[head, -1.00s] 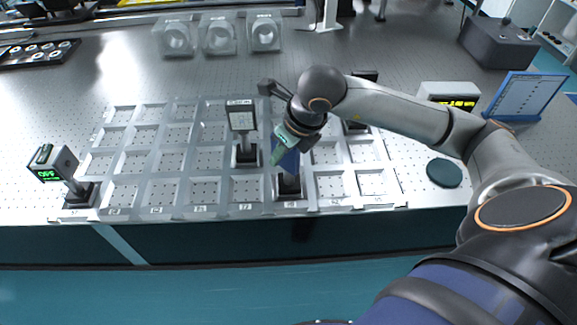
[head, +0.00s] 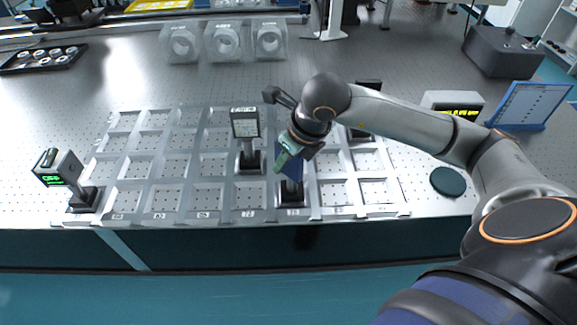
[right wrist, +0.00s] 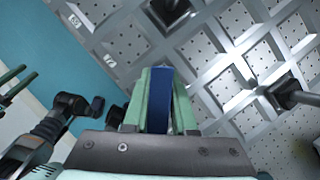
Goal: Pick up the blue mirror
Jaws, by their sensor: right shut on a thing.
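The blue mirror (head: 293,163) is a dark blue plate above a black base (head: 291,193) in a front-row compartment of the grey grid tray (head: 162,199). My right gripper (head: 284,160) reaches down to it from behind and is shut on it. In the right wrist view the blue mirror (right wrist: 160,95) sits between the two pale green fingers of my right gripper (right wrist: 160,100). A dark square part (right wrist: 170,10) shows in a compartment beyond the fingertips. I cannot tell whether the mirror is clear of the tray.
A post with a framed plate (head: 246,125) stands just left of my right gripper. A meter with a green display (head: 58,170) stands at the tray's left end. A dark green disc (head: 448,181) lies on the right. Several tray compartments are empty.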

